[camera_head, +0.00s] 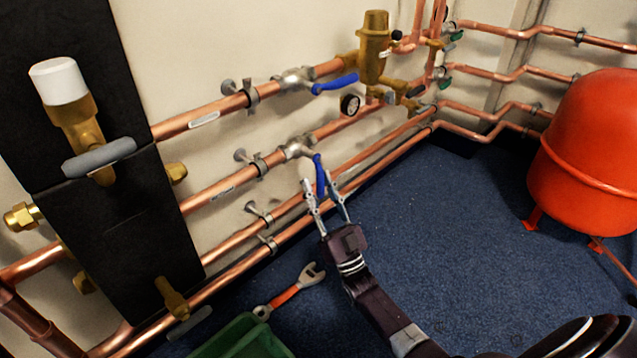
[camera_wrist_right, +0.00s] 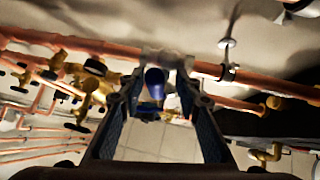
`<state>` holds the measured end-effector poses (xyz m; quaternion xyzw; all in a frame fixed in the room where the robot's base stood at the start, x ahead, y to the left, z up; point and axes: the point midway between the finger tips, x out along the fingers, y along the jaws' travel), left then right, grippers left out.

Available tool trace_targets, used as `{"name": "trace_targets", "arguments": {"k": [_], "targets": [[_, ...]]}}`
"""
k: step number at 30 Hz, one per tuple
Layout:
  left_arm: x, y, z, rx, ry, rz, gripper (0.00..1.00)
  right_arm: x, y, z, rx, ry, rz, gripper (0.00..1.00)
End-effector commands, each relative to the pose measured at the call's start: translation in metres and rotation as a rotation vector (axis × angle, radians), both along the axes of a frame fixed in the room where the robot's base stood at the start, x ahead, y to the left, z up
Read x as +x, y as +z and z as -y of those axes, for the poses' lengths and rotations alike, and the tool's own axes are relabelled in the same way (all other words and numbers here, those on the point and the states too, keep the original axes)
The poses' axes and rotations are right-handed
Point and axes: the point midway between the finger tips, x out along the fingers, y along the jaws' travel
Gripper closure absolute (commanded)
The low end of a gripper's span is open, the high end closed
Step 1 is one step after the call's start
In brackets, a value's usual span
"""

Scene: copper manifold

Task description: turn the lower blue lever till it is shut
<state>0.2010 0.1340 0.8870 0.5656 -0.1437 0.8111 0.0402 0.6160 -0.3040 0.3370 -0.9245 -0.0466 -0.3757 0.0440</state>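The lower blue lever (camera_head: 319,175) hangs from a silver valve (camera_head: 297,148) on the lower of the two valved copper pipes. It points down, roughly across its pipe. My right gripper (camera_head: 321,190) is at the lever, its fingers spread with the lever between them. In the right wrist view the blue lever (camera_wrist_right: 155,83) shows between the open fingers (camera_wrist_right: 158,95), with gaps at both sides. Contact with either finger cannot be made out. My left gripper is not in view.
The upper blue lever (camera_head: 335,84) lies roughly along its pipe, above. A pressure gauge (camera_head: 349,104) and brass fitting (camera_head: 373,45) are nearby. A wrench (camera_head: 290,290) and green crate (camera_head: 238,338) are on the blue floor. A red tank (camera_head: 590,150) stands right; the middle floor is clear.

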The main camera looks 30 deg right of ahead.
Motion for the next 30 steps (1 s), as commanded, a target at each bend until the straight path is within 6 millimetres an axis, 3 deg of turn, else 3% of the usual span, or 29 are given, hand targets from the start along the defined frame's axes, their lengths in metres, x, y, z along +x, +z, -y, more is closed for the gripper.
{"name": "trace_targets", "arguments": {"k": [7,21,30], "targets": [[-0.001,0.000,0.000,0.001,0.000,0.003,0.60,0.000,0.019,0.000,-0.002,-0.001,0.002,0.69],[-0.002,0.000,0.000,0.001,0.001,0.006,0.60,-0.001,0.088,0.000,0.000,0.001,0.002,0.69],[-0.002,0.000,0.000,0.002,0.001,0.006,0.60,-0.001,0.099,-0.001,0.000,0.001,-0.001,0.69]]}}
